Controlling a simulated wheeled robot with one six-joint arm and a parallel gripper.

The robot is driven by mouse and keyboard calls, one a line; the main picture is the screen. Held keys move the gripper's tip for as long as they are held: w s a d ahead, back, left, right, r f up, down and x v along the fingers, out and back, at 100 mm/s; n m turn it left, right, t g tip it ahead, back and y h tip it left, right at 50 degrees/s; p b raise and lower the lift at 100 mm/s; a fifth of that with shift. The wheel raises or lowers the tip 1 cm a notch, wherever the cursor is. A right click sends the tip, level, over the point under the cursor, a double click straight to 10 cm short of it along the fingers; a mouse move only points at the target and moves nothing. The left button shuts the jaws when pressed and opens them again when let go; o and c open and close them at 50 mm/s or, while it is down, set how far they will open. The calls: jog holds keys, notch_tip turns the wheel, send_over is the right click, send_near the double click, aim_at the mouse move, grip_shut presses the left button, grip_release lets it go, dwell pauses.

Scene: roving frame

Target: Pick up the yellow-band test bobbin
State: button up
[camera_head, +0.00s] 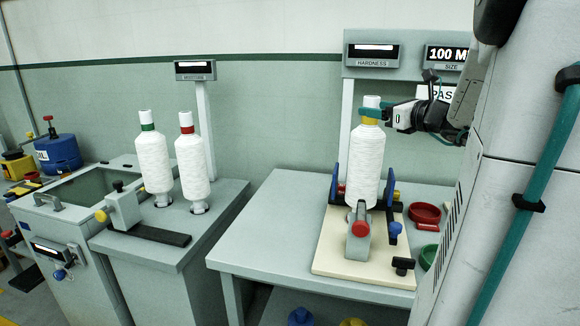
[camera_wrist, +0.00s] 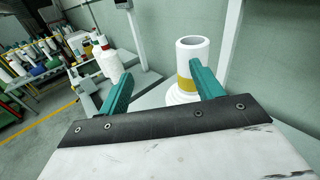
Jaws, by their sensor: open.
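The yellow-band bobbin (camera_head: 367,160) stands upright on a cream board on the right bench, wound with white yarn, its yellow band near the white top. My gripper (camera_head: 372,111) is at the height of that band, reaching in from the right. In the wrist view my gripper (camera_wrist: 160,88) is open, with teal fingers spread.
A green-band bobbin (camera_head: 153,160) and a red-band bobbin (camera_head: 191,160) stand on the left bench. Around the board (camera_head: 335,262) are a red-knobbed clamp (camera_head: 360,229), blue plates, and a red dish (camera_head: 425,213). A post with displays (camera_head: 373,53) rises behind.

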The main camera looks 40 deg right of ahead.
aim_at(378, 101)
jog(key=d, duration=0.1)
jog(key=d+m, duration=0.1)
jog(key=d+m+h, duration=0.1)
jog(key=shift+s+d+r+t, duration=0.2)
jog(key=shift+s+r+t, duration=0.1)
jog(key=shift+s, duration=0.1)
jog(key=shift+w+d, duration=0.15)
jog(key=shift+w, duration=0.8)
jog(key=w, duration=0.3)
jog(key=w+d, duration=0.1)
jog(key=w, duration=0.1)
jog(key=shift+w+r, duration=0.1)
jog(key=shift+w, duration=0.1)
grip_shut()
